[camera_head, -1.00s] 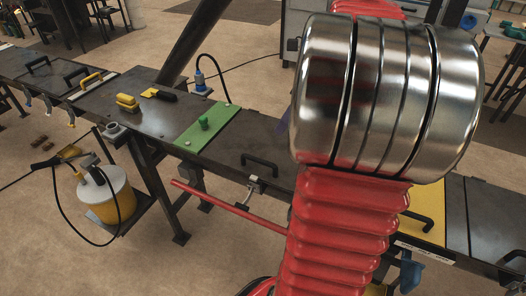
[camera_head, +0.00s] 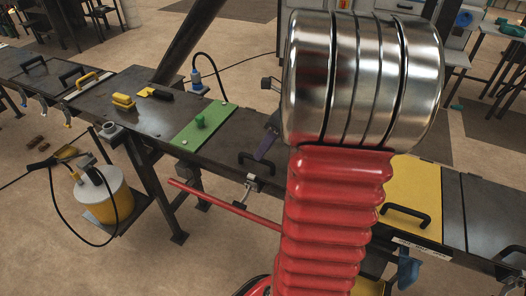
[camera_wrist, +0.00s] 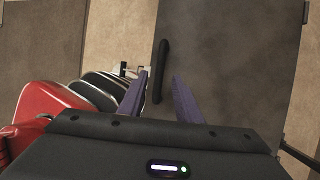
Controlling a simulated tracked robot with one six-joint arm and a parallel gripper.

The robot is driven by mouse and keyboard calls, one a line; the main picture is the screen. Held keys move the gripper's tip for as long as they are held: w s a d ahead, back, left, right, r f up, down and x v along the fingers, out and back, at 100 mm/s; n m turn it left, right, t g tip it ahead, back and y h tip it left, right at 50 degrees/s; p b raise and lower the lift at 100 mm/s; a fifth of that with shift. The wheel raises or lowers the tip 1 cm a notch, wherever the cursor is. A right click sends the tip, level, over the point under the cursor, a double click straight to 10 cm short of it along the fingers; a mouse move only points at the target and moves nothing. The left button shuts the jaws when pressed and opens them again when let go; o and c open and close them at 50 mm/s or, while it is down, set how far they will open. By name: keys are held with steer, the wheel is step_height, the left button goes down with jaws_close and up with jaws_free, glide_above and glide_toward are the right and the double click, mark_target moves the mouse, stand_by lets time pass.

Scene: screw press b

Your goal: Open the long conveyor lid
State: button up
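A dark conveyor lid (camera_head: 222,160) with a black bar handle (camera_head: 258,160) lies flat and closed on the conveyor, between the green plate and my arm. The wrist view shows a dark lid (camera_wrist: 230,60) with its black handle (camera_wrist: 163,60) along the left edge. My gripper (camera_wrist: 160,78) is open and empty, with two purple fingers apart on either side of the near end of the handle in the picture. I cannot tell its height above the handle. In the head view a purple finger (camera_head: 265,146) shows just right of the handle; my arm hides the rest.
A metal latch (camera_head: 253,183) sits on the conveyor's front edge below the handle. A green plate (camera_head: 203,125) lies left, a yellow lid (camera_head: 415,188) with a handle right. A red bar (camera_head: 215,203) crosses in front. A yellow-white canister (camera_head: 102,197) stands lower left.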

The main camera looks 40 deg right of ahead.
steer(key=shift+x, duration=1.3)
steer(key=shift+c, duration=0.3)
jaws_close()
steer(key=shift+d, duration=0.1)
